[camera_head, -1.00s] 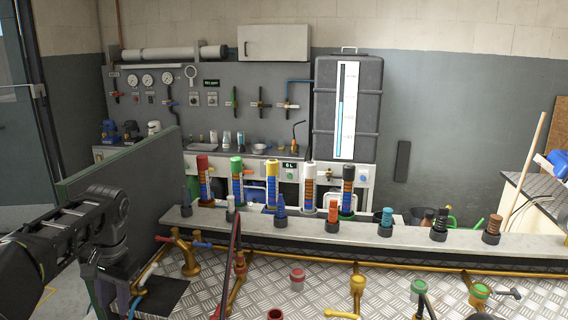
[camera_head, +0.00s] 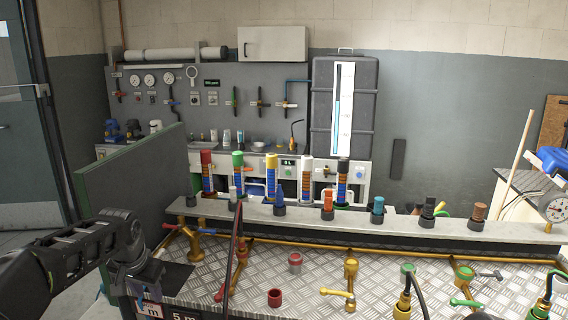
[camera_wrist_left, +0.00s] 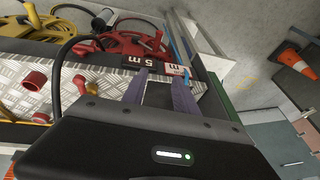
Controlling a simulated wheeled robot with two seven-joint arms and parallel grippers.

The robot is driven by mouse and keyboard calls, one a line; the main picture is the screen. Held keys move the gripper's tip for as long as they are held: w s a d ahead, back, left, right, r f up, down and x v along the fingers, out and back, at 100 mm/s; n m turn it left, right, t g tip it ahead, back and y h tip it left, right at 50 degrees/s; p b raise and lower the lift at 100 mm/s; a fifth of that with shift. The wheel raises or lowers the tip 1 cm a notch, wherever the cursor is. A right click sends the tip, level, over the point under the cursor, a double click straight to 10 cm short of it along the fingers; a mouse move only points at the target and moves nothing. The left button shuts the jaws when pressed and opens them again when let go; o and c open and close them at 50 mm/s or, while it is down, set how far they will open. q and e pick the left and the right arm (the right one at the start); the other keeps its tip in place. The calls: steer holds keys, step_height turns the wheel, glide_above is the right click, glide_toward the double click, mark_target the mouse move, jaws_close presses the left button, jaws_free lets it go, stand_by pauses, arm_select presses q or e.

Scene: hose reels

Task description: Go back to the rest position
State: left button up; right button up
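My left arm enters from the left in the head view, with its gripper (camera_head: 138,296) low over the left front corner of the metal-topped bench (camera_head: 275,258). In the left wrist view the two fingers (camera_wrist_left: 160,92) are apart with nothing gripped between them. Past the fingertips are the black "5 m" sign (camera_wrist_left: 138,62) and a red hose reel (camera_wrist_left: 125,42). The fingers overlap the signs in the picture; I cannot tell whether they touch. My right gripper is not in view.
A grey ledge (camera_head: 350,230) carries several coloured nozzles. Gold pipes, red and green fittings and dark hoses stand up from the bench. A green-edged panel (camera_head: 135,180) stands behind my left arm. An orange cone (camera_wrist_left: 296,62) is on the floor in the left wrist view.

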arm_select(q)
steer(key=w+d+f+t+h, duration=0.1)
steer(key=d+f+h, duration=0.1)
steer(key=d+f, duration=0.8)
steer(key=s+d+f+n+h, duration=0.1)
steer(key=s+d+f, duration=0.35)
steer(key=f, duration=0.35)
steer(key=s+d+f+n+h, duration=0.1)
steer(key=s+d+f, duration=0.35)
steer(key=f, duration=0.35)
steer(key=s+d+f+g, duration=0.1)
steer(key=s+f, duration=0.3)
steer(key=s, duration=0.4)
steer(key=s+d+f+n+g, duration=0.1)
steer(key=s+d+f, duration=0.2)
steer(key=s, duration=0.6)
steer(key=s+d+f+g+h, duration=0.1)
steer(key=s+f, duration=0.3)
steer(key=s, duration=0.5)
steer(key=shift+d+f+n+g, duration=0.3)
steer(key=shift+d+g, duration=0.3)
